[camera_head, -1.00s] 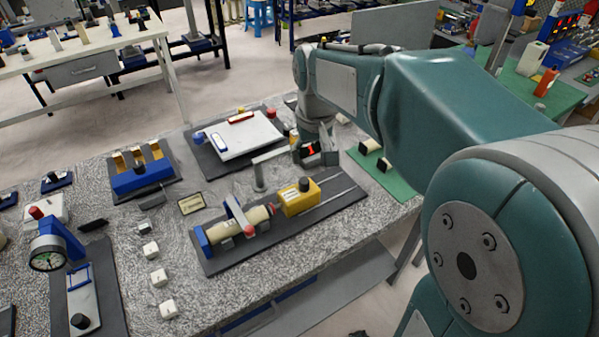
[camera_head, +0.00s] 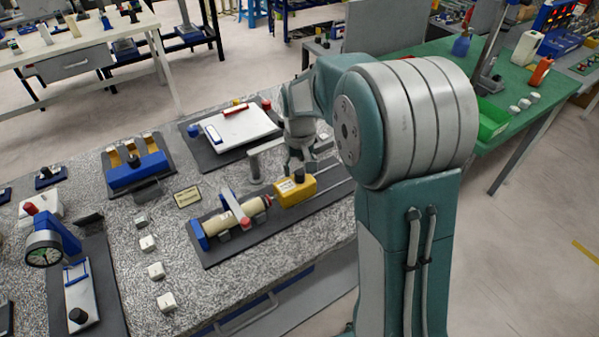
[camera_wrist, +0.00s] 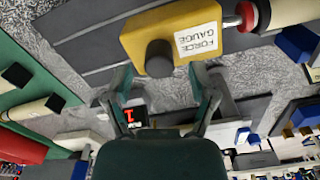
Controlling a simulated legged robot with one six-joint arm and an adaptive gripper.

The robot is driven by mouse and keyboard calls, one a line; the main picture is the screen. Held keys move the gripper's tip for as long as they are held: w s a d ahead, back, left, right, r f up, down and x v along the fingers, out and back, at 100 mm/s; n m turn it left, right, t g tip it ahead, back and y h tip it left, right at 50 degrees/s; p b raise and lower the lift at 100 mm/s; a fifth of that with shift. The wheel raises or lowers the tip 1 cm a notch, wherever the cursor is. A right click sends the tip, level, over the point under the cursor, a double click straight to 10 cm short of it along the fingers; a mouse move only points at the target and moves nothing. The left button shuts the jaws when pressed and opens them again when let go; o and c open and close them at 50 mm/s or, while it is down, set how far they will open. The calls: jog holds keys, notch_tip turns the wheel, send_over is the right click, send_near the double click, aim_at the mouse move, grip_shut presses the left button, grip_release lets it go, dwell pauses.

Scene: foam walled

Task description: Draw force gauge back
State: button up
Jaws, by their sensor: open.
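The force gauge (camera_head: 292,193) is a yellow block with a black knob (camera_head: 299,175) on top. It sits on a dark base with two rails, beside a cream cylinder (camera_head: 236,214) in a clamp. In the wrist view the yellow gauge (camera_wrist: 178,22) shows its "FORCE GAUGE" label, its knob (camera_wrist: 159,59) and a red tip (camera_wrist: 245,16) facing the cylinder's end. My gripper (camera_wrist: 160,72) is open, its two fingers apart on either side of the knob in the picture. In the head view my gripper (camera_head: 298,163) is just behind the knob; contact cannot be told.
A grey post with a horizontal arm (camera_head: 256,165) stands close behind the gauge. A small red display (camera_wrist: 130,116) shows near my fingers in the wrist view. A white board (camera_head: 235,126) lies behind. The rails (camera_head: 330,183) run clear to the right until my arm hides them.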

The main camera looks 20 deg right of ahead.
jog(key=shift+f, duration=1.05)
grip_shut()
jog(key=d, duration=0.2)
jog(key=w+d, duration=0.1)
jog(key=d, duration=0.2)
jog(key=shift+w+d, duration=0.1)
jog(key=shift+w, duration=0.1)
grip_release()
jog(key=shift+d, duration=0.15)
